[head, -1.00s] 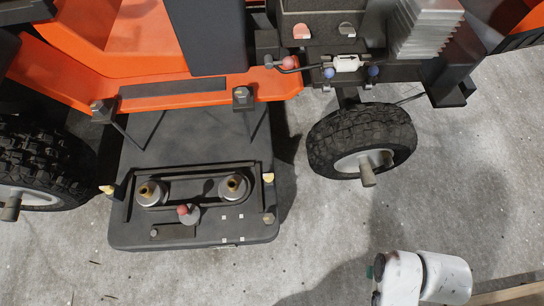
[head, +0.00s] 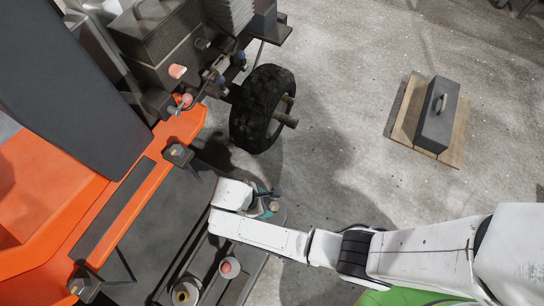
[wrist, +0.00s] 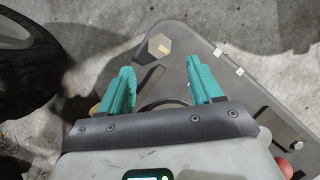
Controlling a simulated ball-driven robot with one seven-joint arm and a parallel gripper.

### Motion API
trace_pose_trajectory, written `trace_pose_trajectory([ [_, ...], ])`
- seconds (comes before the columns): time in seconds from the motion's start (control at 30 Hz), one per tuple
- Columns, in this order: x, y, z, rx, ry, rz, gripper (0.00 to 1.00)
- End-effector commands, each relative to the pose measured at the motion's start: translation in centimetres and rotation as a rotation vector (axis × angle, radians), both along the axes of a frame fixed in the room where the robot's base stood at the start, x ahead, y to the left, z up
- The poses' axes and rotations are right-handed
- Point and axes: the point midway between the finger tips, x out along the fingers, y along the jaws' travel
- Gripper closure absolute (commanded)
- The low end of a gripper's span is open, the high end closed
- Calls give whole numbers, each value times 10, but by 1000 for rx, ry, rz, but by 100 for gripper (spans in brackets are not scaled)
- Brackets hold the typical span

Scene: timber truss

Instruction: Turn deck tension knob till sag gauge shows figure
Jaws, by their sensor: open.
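My gripper (wrist: 161,68) shows two teal fingers spread apart with nothing held between them. In the head view my gripper (head: 268,205) is over the right end of the dark mower deck (head: 150,240). A pale hex-shaped head (wrist: 160,45) is on the deck just beyond the fingertips. A dark curved rim shows between the fingers, partly hidden by my gripper body. A red-topped round knob (head: 228,268) is on the deck, with a brass-centred round fitting (head: 185,292) beside it. I cannot tell which part is the tension knob. No sag gauge figure is readable.
A black wheel (head: 263,108) stands just above my gripper in the head view. The orange mower body (head: 50,190) fills the left. A grey box (head: 437,115) rests on a wooden board (head: 405,125) at right, with bare floor around it.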

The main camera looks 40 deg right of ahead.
Motion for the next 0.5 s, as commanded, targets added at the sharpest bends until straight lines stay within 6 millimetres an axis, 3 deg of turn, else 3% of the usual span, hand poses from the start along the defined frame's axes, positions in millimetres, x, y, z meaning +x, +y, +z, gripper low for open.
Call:
trace_pose_trajectory([
  [0.03, -2, -4, -15, 0, 1, -3, 36],
  [0.2, -8, -15, -43, -1, 1, -2, 36],
  [0.5, -13, -26, -70, 1, -1, -2, 36],
])
